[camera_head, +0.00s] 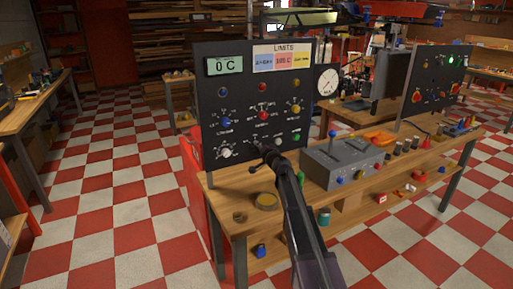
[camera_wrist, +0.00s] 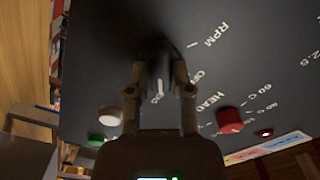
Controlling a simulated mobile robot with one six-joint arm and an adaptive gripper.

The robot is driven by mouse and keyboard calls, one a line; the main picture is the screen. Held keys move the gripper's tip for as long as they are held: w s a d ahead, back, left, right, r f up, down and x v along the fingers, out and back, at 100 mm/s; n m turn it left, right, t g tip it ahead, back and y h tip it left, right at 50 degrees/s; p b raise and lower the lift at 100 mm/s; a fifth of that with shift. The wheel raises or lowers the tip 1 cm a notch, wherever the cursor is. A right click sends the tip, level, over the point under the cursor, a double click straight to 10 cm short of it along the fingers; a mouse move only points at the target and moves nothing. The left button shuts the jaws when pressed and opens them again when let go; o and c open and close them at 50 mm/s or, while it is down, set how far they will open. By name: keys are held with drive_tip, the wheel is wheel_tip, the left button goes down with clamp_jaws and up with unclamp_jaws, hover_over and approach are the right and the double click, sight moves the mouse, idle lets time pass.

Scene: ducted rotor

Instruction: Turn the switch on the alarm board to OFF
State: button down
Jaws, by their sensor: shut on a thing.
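The upright dark board (camera_head: 235,95) stands at the near left end of the bench, with a "0 C" display, a LIMITS label, and several coloured knobs and lamps. My gripper (camera_head: 264,148) reaches its lower middle part. In the wrist view my gripper (camera_wrist: 158,72) is shut on a dark knob (camera_wrist: 157,48) on the board face. Most of the knob is hidden between the fingers, so its pointer cannot be read. Printed words RPM, HEAD and a partly covered "OF…" lie to the right of it.
A red knob (camera_wrist: 229,120) and a white knob (camera_wrist: 110,116) sit near my fingers. A grey control box (camera_head: 343,163) with a blue-tipped lever stands right of the board. A second dark board (camera_head: 434,85) is farther right. Checkered floor is open at left.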

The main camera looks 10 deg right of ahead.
drive_tip(key=n, duration=0.5)
drive_tip(key=shift+r, duration=0.15)
drive_tip(key=n, duration=0.5)
drive_tip(key=shift+a+n, duration=0.15)
drive_tip(key=shift+n, duration=0.15)
idle(0.3)
drive_tip(key=c, duration=0.5)
unclamp_jaws()
drive_tip(key=shift+r, duration=0.1)
drive_tip(key=shift+s, duration=0.15)
drive_tip(key=shift+v, duration=5.95)
